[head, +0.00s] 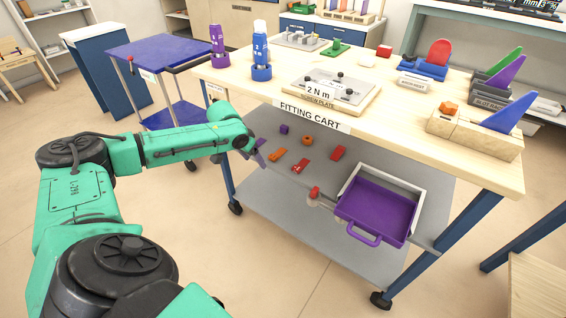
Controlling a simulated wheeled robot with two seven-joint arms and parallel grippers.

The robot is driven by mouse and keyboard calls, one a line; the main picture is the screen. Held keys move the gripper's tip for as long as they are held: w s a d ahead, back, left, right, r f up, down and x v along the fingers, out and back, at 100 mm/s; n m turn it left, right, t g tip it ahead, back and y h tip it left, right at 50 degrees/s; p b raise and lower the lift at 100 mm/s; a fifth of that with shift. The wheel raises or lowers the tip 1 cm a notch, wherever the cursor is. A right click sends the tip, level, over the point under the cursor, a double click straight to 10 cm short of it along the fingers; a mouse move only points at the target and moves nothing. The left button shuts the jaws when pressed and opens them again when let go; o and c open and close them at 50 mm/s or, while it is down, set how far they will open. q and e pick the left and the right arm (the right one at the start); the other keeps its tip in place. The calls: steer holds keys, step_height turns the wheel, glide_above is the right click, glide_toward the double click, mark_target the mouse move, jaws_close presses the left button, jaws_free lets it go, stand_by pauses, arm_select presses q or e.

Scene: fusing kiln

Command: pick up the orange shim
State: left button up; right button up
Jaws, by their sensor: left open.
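A small flat orange piece (277,155), which looks like the orange shim, lies on the grey middle shelf (265,185) of the fitting cart. My left gripper (257,151) is at the left edge of that shelf, just left of the orange piece and apart from it. It is small in view, open, with nothing seen between its fingers. My right gripper is not in view.
Near the orange piece lie a purple cube (284,129), a round orange part (307,140) and red pieces (300,166) (338,153). A purple drawer (375,207) stands right. The wooden top (410,125) overhangs the shelf; a blue leg (227,178) stands left.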

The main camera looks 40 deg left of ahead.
arm_select(q)
glide_toward(273, 156)
step_height(273, 156, down, 3)
steer(key=shift+w+d+f+b, duration=0.1)
steer(key=shift+w+f+b, duration=0.05)
steer(key=shift+w+b, duration=0.45)
steer(key=b+x, duration=0.1)
steer(key=x, duration=0.3)
steer(key=shift+w+f, duration=0.15)
steer(key=shift+f, duration=0.15)
steer(key=shift+c, duration=0.9)
jaws_close()
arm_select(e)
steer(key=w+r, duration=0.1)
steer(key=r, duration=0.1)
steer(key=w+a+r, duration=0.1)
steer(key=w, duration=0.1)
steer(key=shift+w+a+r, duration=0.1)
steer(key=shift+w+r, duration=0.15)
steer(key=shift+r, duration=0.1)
